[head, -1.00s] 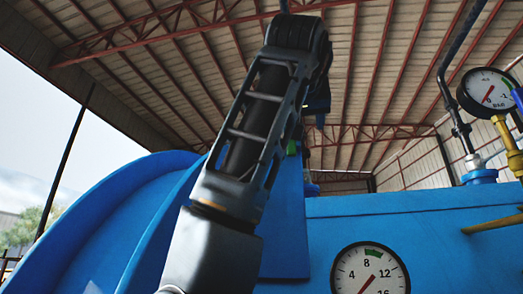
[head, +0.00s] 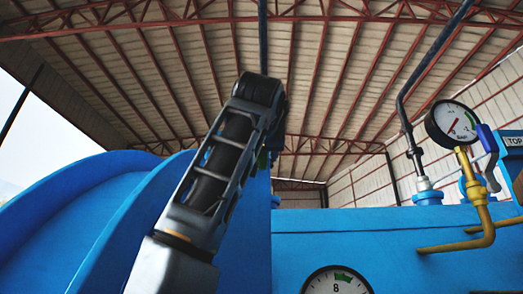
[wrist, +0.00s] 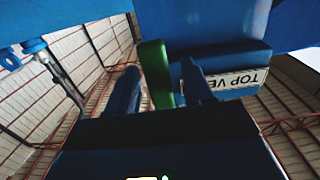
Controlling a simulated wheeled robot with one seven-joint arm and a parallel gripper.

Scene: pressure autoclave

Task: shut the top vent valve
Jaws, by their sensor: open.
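In the wrist view a green lever handle (wrist: 154,72) hangs in front of a blue body, beside a white upside-down label reading "TOP VE" (wrist: 228,82). My gripper (wrist: 161,72) is open, with one dark blue finger to each side of the green handle in the picture. I cannot tell whether either finger touches it or how deep it sits between them. In the head view only a small bit of green (head: 262,159) shows beside my arm. My arm hides the fingers there.
The blue vessel (head: 400,232) fills the lower head view. Another dial (head: 336,282) is at the bottom.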

